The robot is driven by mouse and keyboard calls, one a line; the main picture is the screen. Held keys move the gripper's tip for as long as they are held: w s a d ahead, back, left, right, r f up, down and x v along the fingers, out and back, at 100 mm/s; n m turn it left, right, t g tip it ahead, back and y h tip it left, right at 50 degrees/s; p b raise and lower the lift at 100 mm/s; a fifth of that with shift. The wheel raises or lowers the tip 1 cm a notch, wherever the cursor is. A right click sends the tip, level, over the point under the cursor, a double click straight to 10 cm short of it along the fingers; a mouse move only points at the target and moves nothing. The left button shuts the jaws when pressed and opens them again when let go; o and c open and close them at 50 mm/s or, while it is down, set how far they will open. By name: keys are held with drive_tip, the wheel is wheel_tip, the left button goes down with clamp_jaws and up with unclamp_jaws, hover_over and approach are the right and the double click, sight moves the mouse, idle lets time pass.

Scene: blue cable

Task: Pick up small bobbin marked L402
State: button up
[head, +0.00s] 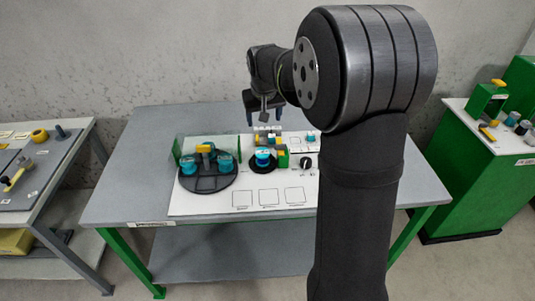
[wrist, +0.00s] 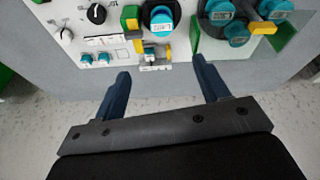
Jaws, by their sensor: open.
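Small teal bobbins (wrist: 103,59) sit on the white panel near its edge in the wrist view. They show as a teal spot (head: 310,138) in the head view. Another small teal piece (wrist: 150,50) lies by the yellow and green fixture. A larger teal bobbin (wrist: 160,17) stands on a black round base; it also shows in the head view (head: 263,155). Its label is upside down and I cannot read it surely. I cannot tell which bobbin is L402. My gripper (head: 264,108) is open and empty above the panel's back edge; its blue fingers (wrist: 161,72) point toward the panel.
A dark turntable (head: 208,184) holds several teal bobbins, with a yellow piece and a clear green-edged guard around it. A green and yellow fixture (head: 282,155) and a black knob (head: 305,162) stand on the panel. The grey table (head: 120,190) is clear on the left.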

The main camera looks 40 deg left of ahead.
sight(262, 152)
drive_tip(key=w+a+f+n+g+h, duration=0.2)
drive_tip(key=w+a+f+n, duration=0.25)
drive_tip(key=a+n, duration=0.2)
drive_tip(key=f, duration=1.1)
drive_tip(key=d+f, duration=0.1)
drive_tip(key=f, duration=0.5)
drive_tip(key=shift+w, duration=0.1)
drive_tip(key=shift+r, duration=0.1)
drive_tip(key=c, duration=1)
